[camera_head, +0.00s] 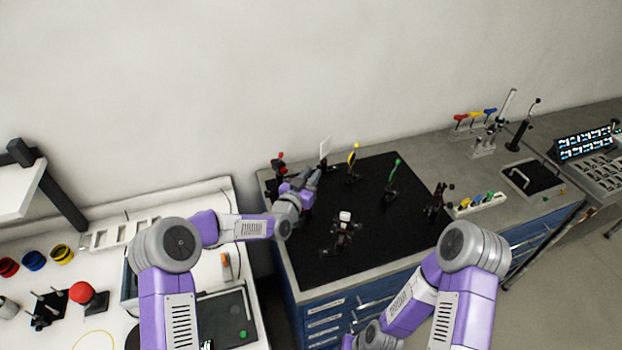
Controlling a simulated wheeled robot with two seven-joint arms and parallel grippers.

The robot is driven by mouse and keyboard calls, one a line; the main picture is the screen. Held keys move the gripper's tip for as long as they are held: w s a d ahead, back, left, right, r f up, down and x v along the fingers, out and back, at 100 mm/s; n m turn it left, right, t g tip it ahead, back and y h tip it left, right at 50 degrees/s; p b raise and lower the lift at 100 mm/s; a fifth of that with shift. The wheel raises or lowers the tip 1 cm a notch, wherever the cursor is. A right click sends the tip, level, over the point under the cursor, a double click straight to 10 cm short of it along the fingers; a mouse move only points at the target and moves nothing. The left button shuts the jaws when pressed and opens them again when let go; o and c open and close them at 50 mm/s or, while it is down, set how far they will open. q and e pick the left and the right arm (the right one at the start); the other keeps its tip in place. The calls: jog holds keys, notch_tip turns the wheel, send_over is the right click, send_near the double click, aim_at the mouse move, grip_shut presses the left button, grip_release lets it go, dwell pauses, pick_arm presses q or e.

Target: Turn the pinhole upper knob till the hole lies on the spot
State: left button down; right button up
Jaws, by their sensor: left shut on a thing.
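My left gripper (313,176) reaches over the back left of the black breadboard (375,245). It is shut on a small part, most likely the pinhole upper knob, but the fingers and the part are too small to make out. A white upright card (325,148) stands just behind the fingertips. A dark mount with red tops (279,163) stands to the left of the gripper. The hole and the light spot cannot be seen at this size. My right arm bends down at the bottom middle, and its gripper is out of the picture.
On the breadboard stand a yellow-ringed mount (352,163), a green-topped mount (392,180), a dark mount (437,203) at the right edge and a white-topped device (344,228) in the middle. A white side bench (85,325) lies left. The board's front is clear.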

pick_arm(q)
jog(key=n+y+b, duration=0.1)
jog(key=y, duration=0.1)
jog(key=n+t+y+b, duration=0.1)
jog(key=n+y, duration=0.1)
jog(key=shift+a+f+t+y+b, duration=0.1)
jog(key=shift+t+y+b, duration=0.2)
jog(key=shift+y+b, duration=0.1)
jog(key=shift+w+a+n+y+b, duration=0.1)
jog(key=shift+a+n+y+b, duration=0.1)
jog(key=shift+n+y, duration=0.85)
jog(key=shift+a+n+y+b, duration=0.2)
jog(key=shift+n+y, duration=0.45)
jog(key=shift+y, duration=0.8)
jog(key=c, duration=1.1)
grip_release()
jog(key=shift+o, duration=0.2)
notch_tip(320, 180, up, 10)
jog(key=shift+p, duration=0.35)
